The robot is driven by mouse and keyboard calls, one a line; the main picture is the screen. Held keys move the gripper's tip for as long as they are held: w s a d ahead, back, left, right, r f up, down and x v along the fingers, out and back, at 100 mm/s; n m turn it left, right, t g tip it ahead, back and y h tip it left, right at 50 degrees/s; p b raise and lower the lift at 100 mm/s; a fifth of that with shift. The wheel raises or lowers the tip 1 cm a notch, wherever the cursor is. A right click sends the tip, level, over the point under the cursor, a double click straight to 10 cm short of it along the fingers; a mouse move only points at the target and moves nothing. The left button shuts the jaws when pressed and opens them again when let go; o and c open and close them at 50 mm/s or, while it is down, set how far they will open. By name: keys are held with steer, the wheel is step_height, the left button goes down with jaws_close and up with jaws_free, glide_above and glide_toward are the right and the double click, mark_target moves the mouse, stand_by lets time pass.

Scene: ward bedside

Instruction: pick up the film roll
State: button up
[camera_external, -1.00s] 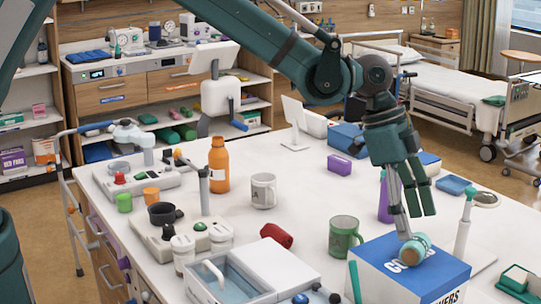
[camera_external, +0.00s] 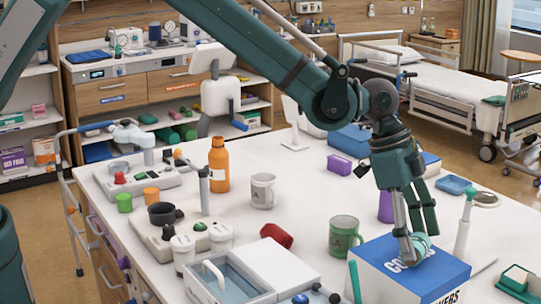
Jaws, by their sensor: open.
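A small teal roll (camera_external: 421,244), which I take to be the film roll, lies on the blue top of a white-sided box (camera_external: 385,268) at the right front of the table. My gripper (camera_external: 418,240) points down over it, its fingers open and reaching to the roll's level. The grey finger is in front of the roll's left part and hides it. A green finger is on the right, partly behind the roll. I cannot tell whether either finger touches it.
A green mug (camera_external: 344,236) stands left of the box, and a purple bottle (camera_external: 385,207) is behind it. A white dispenser with a teal top (camera_external: 464,228) stands close on the right. A red object (camera_external: 277,236) lies mid-table. Some bare table shows around the grey mug (camera_external: 263,191).

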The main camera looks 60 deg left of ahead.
mark_target(417, 239)
steer(key=shift+d+f, duration=0.1)
steer(key=shift+f, duration=0.1)
stand_by(0.5)
steer(key=c, duration=1.1)
steer(key=shift+r+b, duration=0.45)
steer(key=shift+r, duration=4.55)
